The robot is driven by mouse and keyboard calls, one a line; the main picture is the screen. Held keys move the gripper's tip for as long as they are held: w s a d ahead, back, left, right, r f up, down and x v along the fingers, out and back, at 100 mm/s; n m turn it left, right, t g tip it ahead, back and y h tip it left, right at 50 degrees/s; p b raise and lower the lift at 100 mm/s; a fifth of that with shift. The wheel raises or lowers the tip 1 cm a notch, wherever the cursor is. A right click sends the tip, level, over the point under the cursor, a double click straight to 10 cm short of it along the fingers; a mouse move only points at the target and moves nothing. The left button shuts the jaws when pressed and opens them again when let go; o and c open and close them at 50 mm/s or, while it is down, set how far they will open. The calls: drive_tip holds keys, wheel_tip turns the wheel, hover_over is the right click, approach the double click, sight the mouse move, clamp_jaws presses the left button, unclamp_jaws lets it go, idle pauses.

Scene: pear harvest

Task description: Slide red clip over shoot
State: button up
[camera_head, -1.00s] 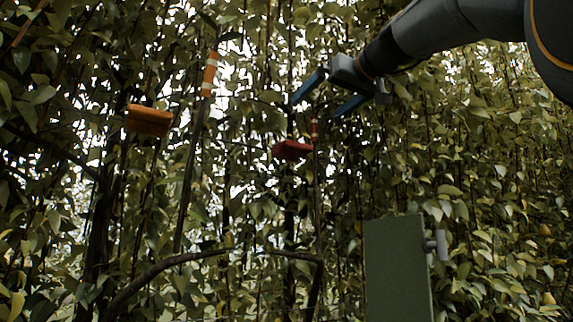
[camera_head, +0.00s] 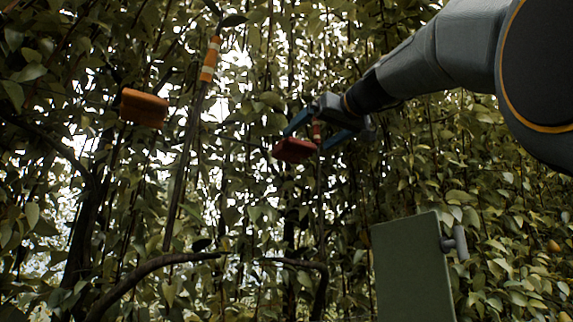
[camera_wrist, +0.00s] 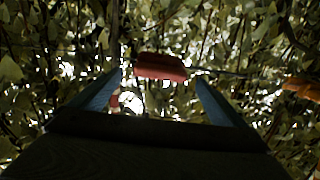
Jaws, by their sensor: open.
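The red clip (camera_head: 295,150) is a small block in the foliage at mid-height, beside a thin upright shoot with red and white bands (camera_head: 317,132). My gripper (camera_head: 305,140) is open, with one blue finger on each side of the clip's near end. In the wrist view the red clip (camera_wrist: 160,66) lies across the gap, at or just beyond the fingertips (camera_wrist: 159,77). I cannot tell if the fingers touch it. The banded shoot (camera_wrist: 114,100) shows near the left finger. The clip is not seen around the shoot.
An orange clip (camera_head: 144,108) is at the left, near an orange-and-white banded shoot (camera_head: 210,60). A bent branch (camera_head: 150,265) runs below. A green panel (camera_head: 412,268) with a grey knob stands at lower right. Dense leaves fill the background.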

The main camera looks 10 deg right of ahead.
sight(304, 142)
drive_tip(key=shift+p+x, duration=1.1)
drive_tip(key=shift+x, duration=1.65)
drive_tip(key=shift+c, duration=0.4)
